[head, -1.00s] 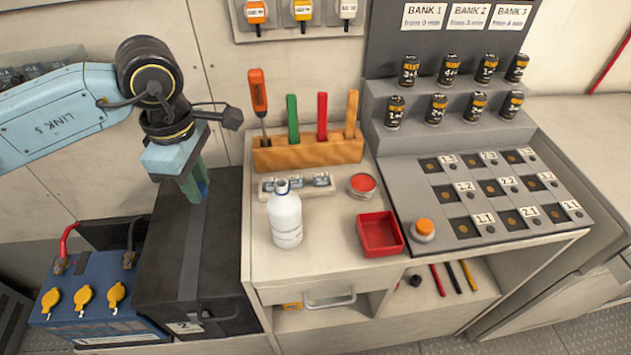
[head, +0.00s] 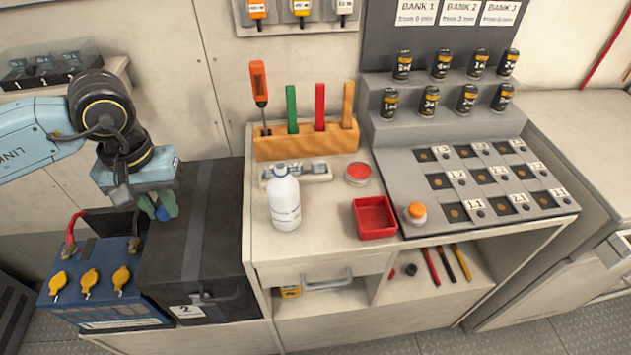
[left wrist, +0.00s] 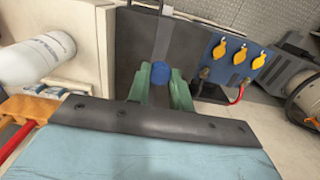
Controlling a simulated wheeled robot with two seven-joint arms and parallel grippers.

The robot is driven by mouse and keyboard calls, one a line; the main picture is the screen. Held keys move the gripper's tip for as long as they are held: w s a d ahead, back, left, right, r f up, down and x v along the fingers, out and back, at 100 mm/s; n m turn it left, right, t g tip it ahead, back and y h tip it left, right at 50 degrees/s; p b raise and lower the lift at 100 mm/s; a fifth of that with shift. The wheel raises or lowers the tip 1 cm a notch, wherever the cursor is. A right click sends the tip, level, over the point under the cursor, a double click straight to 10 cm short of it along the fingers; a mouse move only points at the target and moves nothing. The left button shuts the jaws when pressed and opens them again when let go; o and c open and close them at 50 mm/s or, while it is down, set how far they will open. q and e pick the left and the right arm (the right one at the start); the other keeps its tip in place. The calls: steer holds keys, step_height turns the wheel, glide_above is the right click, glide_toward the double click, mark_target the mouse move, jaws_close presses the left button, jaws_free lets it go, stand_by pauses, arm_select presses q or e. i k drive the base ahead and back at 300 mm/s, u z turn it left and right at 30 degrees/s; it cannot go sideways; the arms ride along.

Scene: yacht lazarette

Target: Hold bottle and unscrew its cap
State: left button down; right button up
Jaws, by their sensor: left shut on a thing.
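The white bottle (head: 284,203) stands upright on the bench top, and its narrow neck shows no cap on it. It also shows in the left wrist view (left wrist: 35,58), lying sideways in that picture. My left gripper (head: 160,208) is well to the left of the bottle, above the black box. Its green fingers are shut on a small blue cap (left wrist: 160,73), which sits between the fingertips in the left wrist view. My right gripper is in neither view.
A red tray (head: 374,218) and a round red-topped tin (head: 358,173) stand right of the bottle. A wooden tool rack (head: 306,143) is behind it. Below my left gripper are the black box (head: 190,250) and a blue battery (head: 105,285) with yellow caps.

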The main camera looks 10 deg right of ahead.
mark_target(283, 188)
steer(key=k, duration=1.45)
steer(key=z, duration=0.5)
steer(key=i, duration=1.1)
steer(key=u, duration=0.4)
steer(key=i, duration=0.7)
steer(key=z, duration=0.45)
